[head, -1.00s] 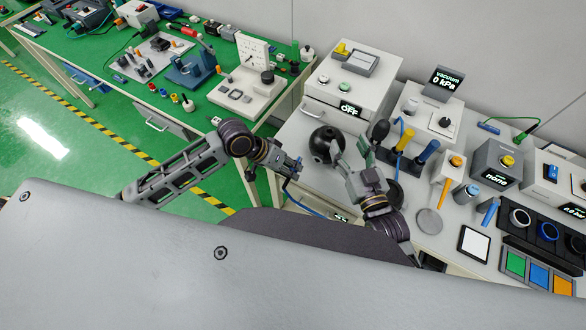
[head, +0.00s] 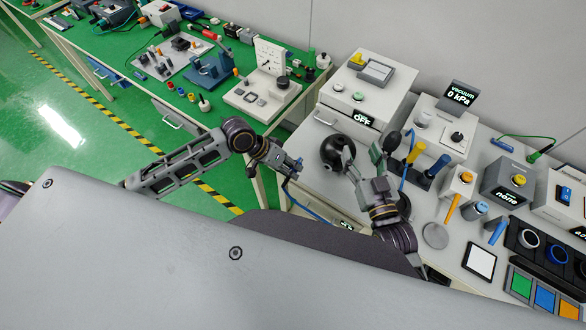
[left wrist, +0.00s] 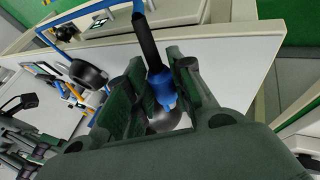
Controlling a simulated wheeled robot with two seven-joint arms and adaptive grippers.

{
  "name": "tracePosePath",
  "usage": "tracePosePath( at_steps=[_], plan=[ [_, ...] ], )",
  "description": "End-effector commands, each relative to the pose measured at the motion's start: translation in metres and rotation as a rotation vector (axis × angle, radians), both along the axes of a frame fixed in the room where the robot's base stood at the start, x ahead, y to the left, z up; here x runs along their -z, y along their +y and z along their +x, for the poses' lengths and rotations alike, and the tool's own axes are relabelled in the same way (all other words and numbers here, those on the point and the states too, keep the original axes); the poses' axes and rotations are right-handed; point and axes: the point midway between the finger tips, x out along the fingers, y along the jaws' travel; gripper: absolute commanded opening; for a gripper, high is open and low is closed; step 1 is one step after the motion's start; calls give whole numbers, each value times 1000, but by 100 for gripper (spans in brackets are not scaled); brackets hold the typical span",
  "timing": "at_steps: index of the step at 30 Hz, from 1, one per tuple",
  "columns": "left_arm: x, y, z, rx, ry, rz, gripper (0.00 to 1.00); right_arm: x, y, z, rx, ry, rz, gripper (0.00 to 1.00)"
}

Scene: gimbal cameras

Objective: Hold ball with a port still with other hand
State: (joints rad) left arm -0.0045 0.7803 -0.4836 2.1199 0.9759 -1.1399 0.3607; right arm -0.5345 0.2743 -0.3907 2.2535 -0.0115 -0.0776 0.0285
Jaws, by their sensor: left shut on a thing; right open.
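A black ball (head: 335,152) sits on the white bench; a small pale mark shows on its side. My right gripper (head: 362,160) is open beside the ball's right side, one finger overlapping its edge in the picture. I cannot tell whether it touches. My left gripper (head: 296,165) is left of the ball, apart from it. In the left wrist view it (left wrist: 163,88) is shut on a blue fitting (left wrist: 161,84) with a black rod extending from it. A blue hose (head: 310,208) hangs below this gripper. The port's opening is not clear.
A white box with an OFF display (head: 365,118) stands behind the ball. A vacuum display (head: 460,97) reads 0 kPa. A holder with yellow and blue handles (head: 420,175) stands right of my right gripper. A green-topped bench (head: 215,100) is at the left.

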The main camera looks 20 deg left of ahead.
Motion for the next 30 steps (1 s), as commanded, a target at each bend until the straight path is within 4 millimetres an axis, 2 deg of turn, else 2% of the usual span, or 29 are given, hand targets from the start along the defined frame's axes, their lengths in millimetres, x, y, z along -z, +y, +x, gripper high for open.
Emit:
tracePosePath(
  at_steps=[30],
  plan=[
    [-1, 35, 12, 0, 0, 0, 0, -14, 0, 0, 0, 0, 0, 59]
  ],
)
